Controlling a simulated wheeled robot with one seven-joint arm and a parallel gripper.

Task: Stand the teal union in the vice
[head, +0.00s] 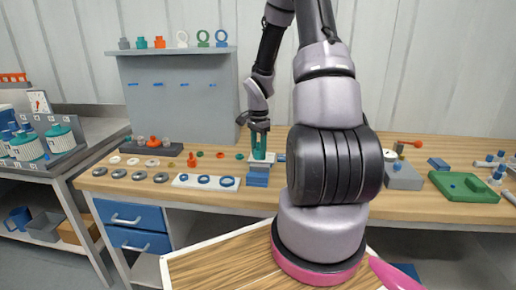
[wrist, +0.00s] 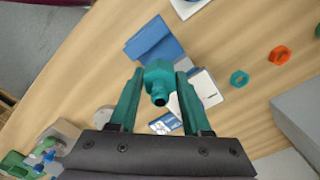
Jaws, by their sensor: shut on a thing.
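My gripper (head: 259,146) is over the middle of the workbench, pointing down. In the wrist view its two teal fingers (wrist: 159,76) are shut on the teal union (wrist: 158,84), which has a wide faceted body and a narrower round open end facing the camera. In the head view the union is hard to tell from the teal fingers. A blue stepped block (head: 257,178), which may be the vice, lies close below and in front of the gripper. It shows beyond the fingers in the wrist view (wrist: 151,40). I cannot tell whether the union touches it.
A white strip with blue rings (head: 180,180) lies left of the blue block. A grey block (head: 403,177) and a green tray (head: 482,194) are to the right. A teal nut (wrist: 239,78) and an orange nut (wrist: 279,55) lie on the bench. A grey panel (head: 183,100) stands behind.

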